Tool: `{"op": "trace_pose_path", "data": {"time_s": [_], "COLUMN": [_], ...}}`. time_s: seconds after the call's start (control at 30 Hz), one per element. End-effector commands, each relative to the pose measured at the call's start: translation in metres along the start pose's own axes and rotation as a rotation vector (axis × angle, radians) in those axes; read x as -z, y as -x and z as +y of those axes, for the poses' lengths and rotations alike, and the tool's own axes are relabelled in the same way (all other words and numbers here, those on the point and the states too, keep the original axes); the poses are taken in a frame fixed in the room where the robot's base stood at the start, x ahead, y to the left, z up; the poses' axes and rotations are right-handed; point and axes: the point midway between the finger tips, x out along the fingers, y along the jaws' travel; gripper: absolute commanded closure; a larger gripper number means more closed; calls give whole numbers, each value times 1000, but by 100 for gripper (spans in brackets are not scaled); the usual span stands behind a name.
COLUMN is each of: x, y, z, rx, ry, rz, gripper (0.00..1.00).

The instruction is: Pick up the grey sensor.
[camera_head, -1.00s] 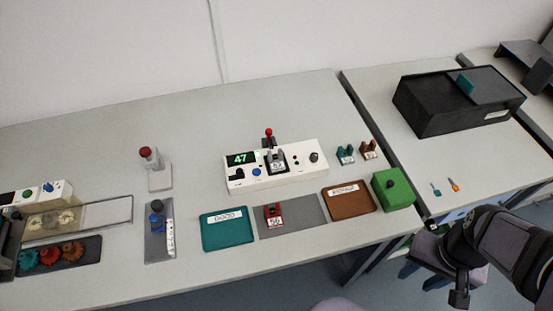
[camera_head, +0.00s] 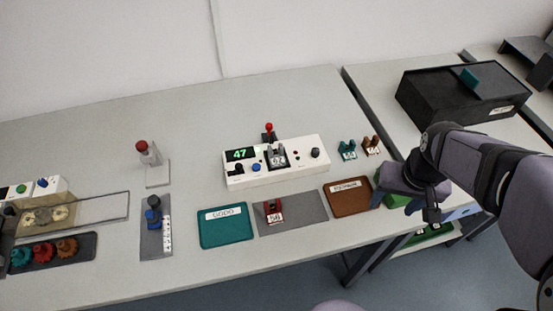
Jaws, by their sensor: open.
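The grey sensor (camera_head: 278,157) sits in the middle of the white tester (camera_head: 240,179), whose green display reads 47. Its front has a small white label, and a red-knobbed lever stands just behind it.
A red sensor (camera_head: 273,211) lies on a grey mat (camera_head: 305,210) between a teal tray (camera_head: 226,236) and a brown tray (camera_head: 350,205). Teal (camera_head: 347,150) and brown (camera_head: 370,146) sensors stand right of the tester.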

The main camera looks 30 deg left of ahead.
Motion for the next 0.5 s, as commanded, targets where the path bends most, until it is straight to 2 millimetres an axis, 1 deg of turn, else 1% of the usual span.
{"op": "trace_pose_path", "data": {"time_s": [0.03,0.07,0.1,0.17,0.2,0.27,0.3,0.4,0.5], "x": [24,37,52,70,80,91,96,102,103], "y": [-7,-7,-6,-5,-4,-1,1,6,11], "z": [-30,-47,-70,-107,-131,-167,-189,-236,-268], "rx": [11,17,26,42,53,70,81,107,125], "ry": [69,103,147,210,248,302,334,398,440], "rz": [30,48,70,103,124,152,169,205,227], "gripper": [44,44,44,44,44,44,44,44,44]}}
